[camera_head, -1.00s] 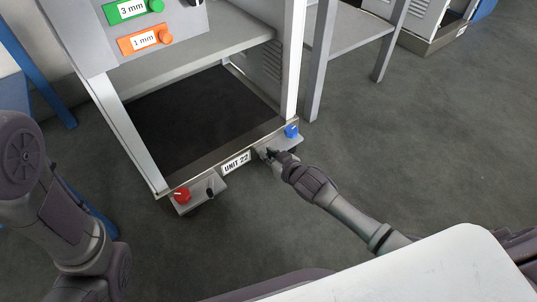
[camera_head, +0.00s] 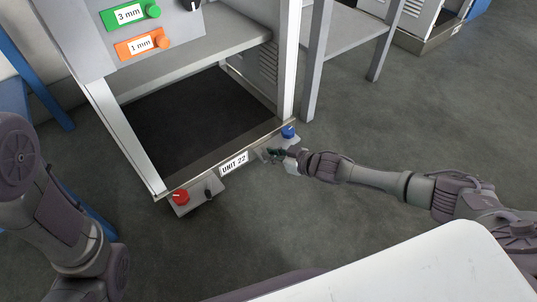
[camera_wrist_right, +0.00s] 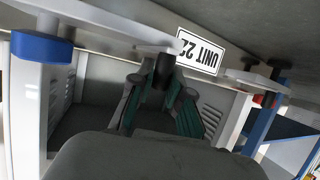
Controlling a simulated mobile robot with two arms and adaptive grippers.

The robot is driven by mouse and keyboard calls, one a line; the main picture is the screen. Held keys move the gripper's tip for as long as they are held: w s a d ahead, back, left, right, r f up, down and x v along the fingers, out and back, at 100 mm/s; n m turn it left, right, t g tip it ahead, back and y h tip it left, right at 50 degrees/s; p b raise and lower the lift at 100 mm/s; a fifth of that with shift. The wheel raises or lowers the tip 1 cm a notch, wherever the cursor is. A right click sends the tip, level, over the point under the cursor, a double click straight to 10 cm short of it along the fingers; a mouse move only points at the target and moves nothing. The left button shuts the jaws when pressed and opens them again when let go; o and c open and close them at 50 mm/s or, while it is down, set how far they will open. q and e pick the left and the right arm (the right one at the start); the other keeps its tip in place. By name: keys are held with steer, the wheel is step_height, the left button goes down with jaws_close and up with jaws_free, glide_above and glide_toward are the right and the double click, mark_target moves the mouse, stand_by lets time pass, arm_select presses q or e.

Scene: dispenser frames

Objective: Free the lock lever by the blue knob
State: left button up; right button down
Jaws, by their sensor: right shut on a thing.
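The blue knob (camera_head: 288,132) sits on a small grey bracket at the right front corner of the unit; it also shows at the upper left of the right wrist view (camera_wrist_right: 42,47). Beside it, my right gripper (camera_head: 275,154) is at the same bracket, just left of and below the knob. In the right wrist view its two fingers (camera_wrist_right: 162,92) are closed around the dark lock lever (camera_wrist_right: 164,68). The fingers hide much of the lever, so its exact angle is hard to tell. My left gripper is out of view; only its arm shows at the left.
A red knob (camera_head: 180,197) and a second black lever (camera_head: 208,191) sit on the left bracket. The UNIT 22 label (camera_head: 234,163) lies between the brackets. A grey post (camera_head: 314,62) stands right of the unit. The floor in front is clear.

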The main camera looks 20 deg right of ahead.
steer(key=n+g+y, duration=0.1)
steer(key=d+n+g+y+b, duration=0.1)
steer(key=shift+w+d+n, duration=0.2)
steer(key=shift+w+n, duration=0.15)
steer(key=shift+n, duration=0.05)
steer(key=shift+w+d+f+n+g+y+b, duration=0.2)
steer(key=shift+d+n+g+y+b, duration=0.15)
steer(key=shift+n+g+y+b, duration=0.4)
steer(key=shift+w+d+n+g+y+b, duration=0.2)
steer(key=shift+n+g+y+b, duration=0.25)
steer(key=shift+n+g, duration=0.35)
steer(key=shift+w+d+r+n+g+y+b, duration=0.1)
steer(key=shift+d+n+g+y+b, duration=0.15)
steer(key=shift+n+g, duration=0.35)
steer(key=shift+w+r+n+g+y+b, duration=0.15)
steer(key=shift+n+g+b, duration=0.25)
steer(key=shift+g, duration=0.25)
steer(key=shift+n, duration=0.25)
steer(key=c, duration=1.1)
jaws_free()
steer(key=shift+d, duration=0.1)
